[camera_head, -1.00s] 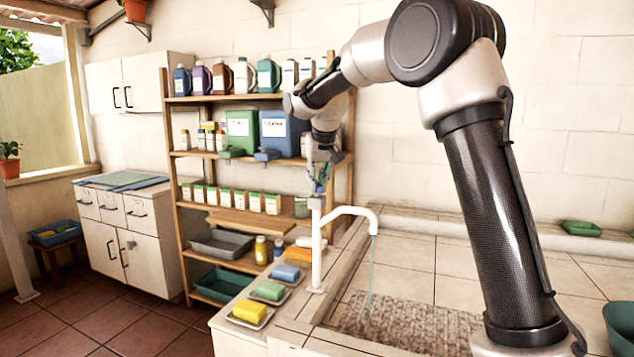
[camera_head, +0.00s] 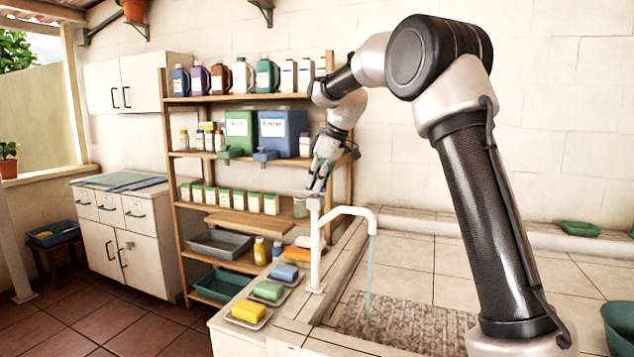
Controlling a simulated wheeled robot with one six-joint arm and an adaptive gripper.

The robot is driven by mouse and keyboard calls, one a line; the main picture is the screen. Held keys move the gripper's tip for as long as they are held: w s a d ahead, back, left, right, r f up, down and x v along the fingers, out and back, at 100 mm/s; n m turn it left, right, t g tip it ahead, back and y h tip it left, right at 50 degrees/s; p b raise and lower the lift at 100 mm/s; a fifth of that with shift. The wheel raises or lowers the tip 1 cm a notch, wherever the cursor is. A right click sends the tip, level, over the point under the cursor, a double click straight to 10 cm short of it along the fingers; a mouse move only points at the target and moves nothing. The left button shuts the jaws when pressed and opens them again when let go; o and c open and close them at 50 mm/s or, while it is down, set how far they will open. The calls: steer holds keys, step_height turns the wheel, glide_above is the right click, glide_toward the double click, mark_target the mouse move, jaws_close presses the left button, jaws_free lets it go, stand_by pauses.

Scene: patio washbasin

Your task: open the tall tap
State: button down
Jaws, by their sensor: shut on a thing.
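The tall tap (camera_head: 316,245) is a white upright pipe with a spout curving to the right, standing on the left rim of the basin. A bluish stream of water (camera_head: 369,275) runs from its spout down to the basin floor. My gripper (camera_head: 316,190) is at the top of the tap, pointing down, with its jaws shut on the tap's handle. The handle itself is mostly hidden by the fingers.
The tiled basin (camera_head: 405,260) lies to the right, with a textured mat (camera_head: 410,325) on its floor. Soaps on dishes, among them a yellow soap (camera_head: 248,310), line the left ledge. A wooden shelf (camera_head: 240,156) with bottles stands behind. A green bowl (camera_head: 620,325) is at the right edge.

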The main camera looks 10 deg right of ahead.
steer(key=shift+n, duration=0.5)
steer(key=c, duration=1.4)
jaws_free()
steer(key=v, duration=1.2)
steer(key=shift+w+d, duration=0.1)
steer(key=shift+w, duration=0.1)
